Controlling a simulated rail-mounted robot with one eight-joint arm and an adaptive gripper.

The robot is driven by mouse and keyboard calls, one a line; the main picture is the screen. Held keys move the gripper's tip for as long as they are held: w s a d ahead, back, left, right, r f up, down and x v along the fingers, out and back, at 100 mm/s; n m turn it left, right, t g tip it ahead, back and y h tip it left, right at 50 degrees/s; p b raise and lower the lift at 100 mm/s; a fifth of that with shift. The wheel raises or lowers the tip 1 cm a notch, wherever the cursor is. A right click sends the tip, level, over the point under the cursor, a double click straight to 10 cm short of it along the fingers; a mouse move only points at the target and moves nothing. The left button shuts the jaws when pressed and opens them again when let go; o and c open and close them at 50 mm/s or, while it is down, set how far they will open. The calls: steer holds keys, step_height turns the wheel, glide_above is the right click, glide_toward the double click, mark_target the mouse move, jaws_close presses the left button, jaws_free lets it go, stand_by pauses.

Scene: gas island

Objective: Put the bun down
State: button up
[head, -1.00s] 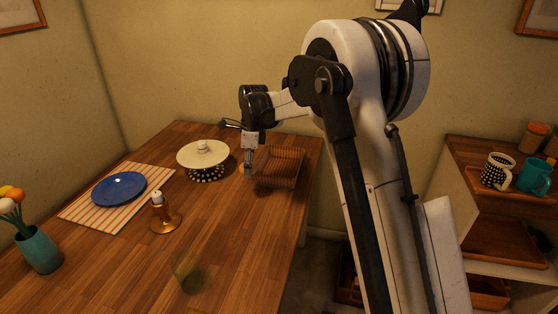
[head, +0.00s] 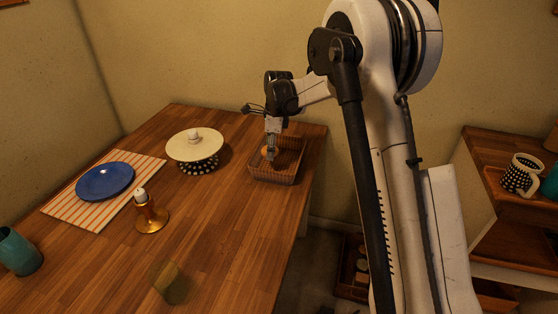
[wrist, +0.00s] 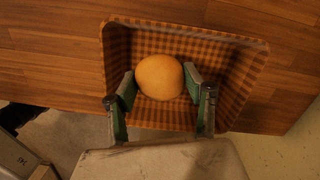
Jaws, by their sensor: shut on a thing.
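The round golden-brown bun (wrist: 160,77) is between the fingers of my gripper (wrist: 161,82) in the wrist view. My gripper is shut on it, with one finger on each side. The bun shows as a small orange patch by the gripper (head: 269,157) in the head view. Both are inside the outline of a rectangular woven basket (head: 287,179) at the table's far right corner. The basket (wrist: 258,85) has a brown checked inside in the wrist view. I cannot tell whether the bun touches its floor.
A black-and-white dotted stand with a cream lid (head: 195,146) is left of the basket. A blue plate (head: 105,181) lies on a striped mat (head: 60,208). A candle holder (head: 151,219), a glass (head: 172,284) and a teal vase (head: 18,252) stand nearer. The table's right edge is close to the basket.

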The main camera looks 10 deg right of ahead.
mark_target(278, 165)
steer(key=d+f, duration=0.1)
steer(key=w+d+f, duration=0.1)
steer(key=d, duration=0.1)
steer(key=shift+w+d+f, duration=0.2)
steer(key=shift+d, duration=0.05)
steer(key=shift+f+b, duration=0.35)
steer(key=shift+f, duration=1.6)
steer(key=shift+f, duration=0.2)
steer(key=o, duration=1.2)
steer(key=shift+c, duration=0.2)
steer(key=shift+r, duration=0.1)
